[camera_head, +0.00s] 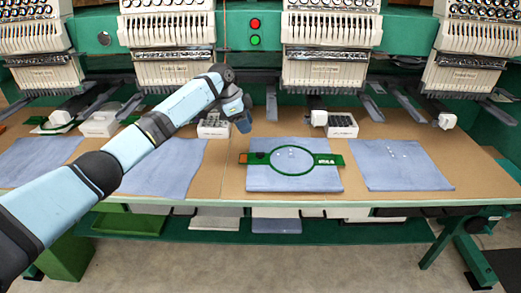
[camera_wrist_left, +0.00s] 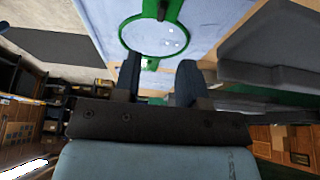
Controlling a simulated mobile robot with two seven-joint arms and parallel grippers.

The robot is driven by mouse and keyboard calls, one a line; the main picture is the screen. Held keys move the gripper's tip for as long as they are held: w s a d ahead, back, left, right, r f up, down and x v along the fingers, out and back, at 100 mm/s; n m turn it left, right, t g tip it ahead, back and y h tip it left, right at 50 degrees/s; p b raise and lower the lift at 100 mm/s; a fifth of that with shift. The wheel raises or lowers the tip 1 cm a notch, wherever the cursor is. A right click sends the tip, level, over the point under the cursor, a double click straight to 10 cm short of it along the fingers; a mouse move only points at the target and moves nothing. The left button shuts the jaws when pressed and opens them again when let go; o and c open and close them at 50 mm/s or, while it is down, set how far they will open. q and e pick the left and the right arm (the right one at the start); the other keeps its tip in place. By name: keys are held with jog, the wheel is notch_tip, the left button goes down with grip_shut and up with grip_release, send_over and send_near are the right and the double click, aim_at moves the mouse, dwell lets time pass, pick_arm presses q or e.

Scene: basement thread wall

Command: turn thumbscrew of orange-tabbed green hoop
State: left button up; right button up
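The orange-tabbed green hoop (camera_head: 328,160) lies flat on folded blue cloth on the table, right of centre in the head view. Its orange tab (camera_head: 243,158) is at its left end, and a small dark knob (camera_head: 260,156), apparently the thumbscrew, sits just beside it. My left gripper (camera_head: 243,122) is in the air, behind and left of the hoop, apart from it. In the left wrist view the fingers (camera_wrist_left: 157,80) are spread with nothing between them. A green ring (camera_wrist_left: 122,40) on blue cloth shows beyond them; its orange tab is not visible there. My right gripper is out of view.
White embroidery heads (camera_head: 331,25) hang over the back of the table. Small white boxes (camera_head: 342,125) stand along the rear. More blue cloth (camera_head: 400,166) lies at right and left. Another green hoop (camera_head: 50,127) is at the far left. Bare brown table shows between cloths.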

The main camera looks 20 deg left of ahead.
aim_at(260, 153)
pick_arm(q)
jog(key=b+x, duration=0.1)
jog(key=x, duration=1)
jog(key=shift+w+d+f, duration=0.1)
jog(key=shift+w+f, duration=0.05)
jog(key=shift+f, duration=0.15)
grip_shut()
